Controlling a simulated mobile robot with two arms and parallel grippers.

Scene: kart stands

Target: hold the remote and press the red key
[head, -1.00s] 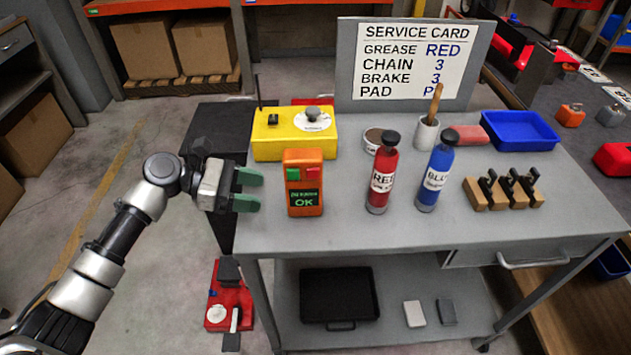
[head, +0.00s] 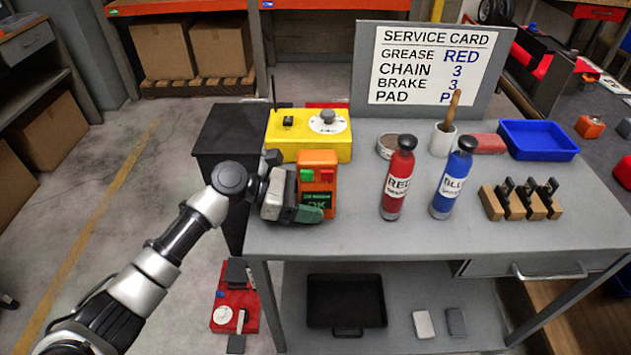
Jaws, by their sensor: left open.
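The orange remote (head: 318,158) stands upright near the left end of the grey bench top. My left gripper (head: 311,212) is open, with green fingertips low at the remote's front left side. The hand covers part of the remote's lower left and display. I cannot tell whether the fingers touch it. My right gripper is not in view.
A yellow box (head: 300,150) with a knob stands behind the remote. A red bottle (head: 398,180) and a blue bottle (head: 453,182) stand to the right. Farther right are wooden blocks (head: 520,205) and a blue tray (head: 538,152). The bench front between remote and bottles is clear.

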